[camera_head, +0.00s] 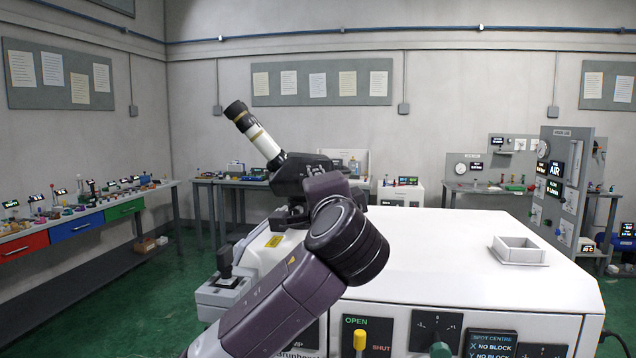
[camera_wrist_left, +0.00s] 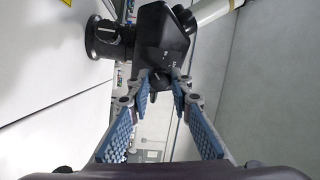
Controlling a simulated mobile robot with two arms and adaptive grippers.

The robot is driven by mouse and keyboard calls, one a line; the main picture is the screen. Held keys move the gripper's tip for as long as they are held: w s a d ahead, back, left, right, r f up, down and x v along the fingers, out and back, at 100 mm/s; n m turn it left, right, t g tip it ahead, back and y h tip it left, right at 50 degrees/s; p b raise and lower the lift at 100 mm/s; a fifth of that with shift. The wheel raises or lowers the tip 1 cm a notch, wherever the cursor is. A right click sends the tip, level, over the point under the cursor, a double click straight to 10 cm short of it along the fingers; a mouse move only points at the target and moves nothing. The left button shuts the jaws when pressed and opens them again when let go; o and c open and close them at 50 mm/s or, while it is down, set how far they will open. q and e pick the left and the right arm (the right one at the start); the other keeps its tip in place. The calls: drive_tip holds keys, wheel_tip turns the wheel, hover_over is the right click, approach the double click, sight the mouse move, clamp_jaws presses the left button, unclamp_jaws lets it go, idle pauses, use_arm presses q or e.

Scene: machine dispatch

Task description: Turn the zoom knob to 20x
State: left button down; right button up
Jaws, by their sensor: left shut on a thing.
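The microscope stands on the white machine, with a black head (camera_head: 290,172) and a slanted white tube (camera_head: 262,140) ending in a black eyepiece. In the left wrist view its black head (camera_wrist_left: 163,38) fills the top middle. A small dark zoom knob (camera_wrist_left: 159,79) sits on its side, with tiny white marks above that are too small to read. My left gripper (camera_wrist_left: 161,84) is shut on this knob, one fingertip on each side. In the head view my purple left arm hides the gripper and the knob. My right gripper is not in view.
The white machine top (camera_head: 450,245) is mostly clear, with a square white frame (camera_head: 518,250) at right. A joystick box (camera_head: 222,285) stands left of my arm. A yellow lever (camera_head: 360,340) and dials are on the machine's front.

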use_arm(q)
drive_tip(key=m+p, duration=0.1)
drive_tip(key=m, duration=0.4)
drive_tip(key=shift+h, duration=0.3)
drive_tip(key=shift+f+m, duration=0.1)
drive_tip(key=shift+m, duration=0.3)
drive_tip(key=c, duration=1.8)
unclamp_jaws()
drive_tip(key=shift+o, duration=0.3)
drive_tip(key=shift+s, duration=0.15)
drive_tip(key=s+d, duration=0.1)
drive_tip(key=s, duration=1)
drive_tip(key=shift+s+f, duration=0.35)
drive_tip(key=shift+f, duration=0.05)
